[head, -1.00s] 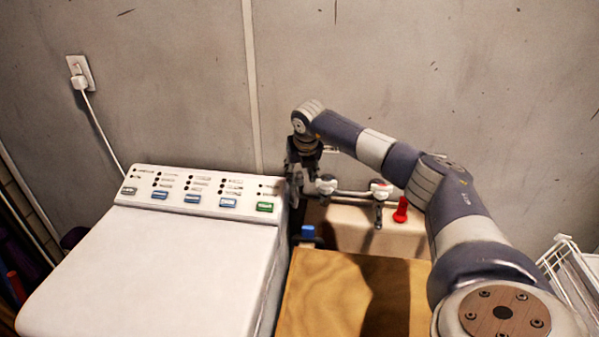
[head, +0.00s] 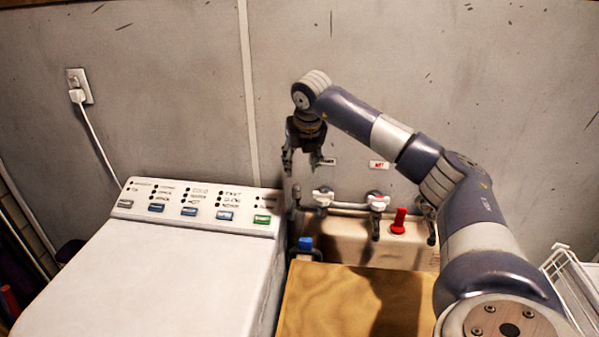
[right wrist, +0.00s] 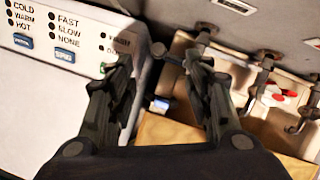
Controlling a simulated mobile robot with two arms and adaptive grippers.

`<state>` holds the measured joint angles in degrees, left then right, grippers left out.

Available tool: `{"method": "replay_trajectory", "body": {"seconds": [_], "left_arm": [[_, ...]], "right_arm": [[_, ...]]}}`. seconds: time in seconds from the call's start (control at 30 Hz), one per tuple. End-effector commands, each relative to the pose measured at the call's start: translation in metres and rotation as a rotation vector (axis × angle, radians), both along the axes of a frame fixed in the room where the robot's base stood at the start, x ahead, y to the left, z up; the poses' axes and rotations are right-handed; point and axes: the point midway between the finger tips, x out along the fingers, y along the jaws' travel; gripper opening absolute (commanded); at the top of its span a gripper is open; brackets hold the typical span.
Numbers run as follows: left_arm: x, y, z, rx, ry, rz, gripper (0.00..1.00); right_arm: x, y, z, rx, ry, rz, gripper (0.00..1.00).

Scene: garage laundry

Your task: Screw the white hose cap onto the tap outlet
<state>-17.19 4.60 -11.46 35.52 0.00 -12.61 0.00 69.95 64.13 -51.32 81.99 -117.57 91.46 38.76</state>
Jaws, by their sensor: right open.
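My right gripper (head: 303,163) is open, above and left of the white-handled taps in the head view. Its two fingers stand apart in the right wrist view (right wrist: 158,60), with nothing held between them. The left tap (head: 322,198) and right tap (head: 377,203) sit on a pipe along the wall. A dark upright fitting (head: 296,197) stands left of the left tap, below the gripper. I cannot make out the white hose cap in either view; which opening is the tap outlet is unclear. My left gripper is not in view.
A white washing machine (head: 150,270) with a button panel fills the left. A wooden board (head: 330,300) lies in front of the cream basin (head: 345,243). A blue-topped item (head: 305,243) and a red item (head: 399,222) are near the taps. A white rack (head: 570,275) stands right.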

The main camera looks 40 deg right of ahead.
Motion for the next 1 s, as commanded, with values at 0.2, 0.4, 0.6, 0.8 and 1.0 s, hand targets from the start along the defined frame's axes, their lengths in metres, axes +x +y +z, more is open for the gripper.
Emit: {"method": "replay_trajectory", "body": {"seconds": [0.2, 0.4, 0.6, 0.8, 1.0], "left_arm": [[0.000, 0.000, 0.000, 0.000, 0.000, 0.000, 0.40], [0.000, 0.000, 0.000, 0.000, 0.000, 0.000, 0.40], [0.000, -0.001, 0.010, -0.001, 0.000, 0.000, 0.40], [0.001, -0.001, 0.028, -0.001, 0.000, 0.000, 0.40], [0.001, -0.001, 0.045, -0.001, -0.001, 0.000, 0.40]], "right_arm": [[-0.003, 0.001, 0.007, 0.000, 0.000, -0.001, 0.47], [-0.003, 0.001, 0.007, 0.000, 0.000, -0.001, 0.47], [-0.002, 0.001, 0.018, 0.000, -0.001, -0.001, 0.47], [-0.002, 0.001, 0.039, 0.001, -0.002, -0.001, 0.47], [-0.002, 0.001, 0.059, 0.000, 0.000, -0.001, 0.47]]}}
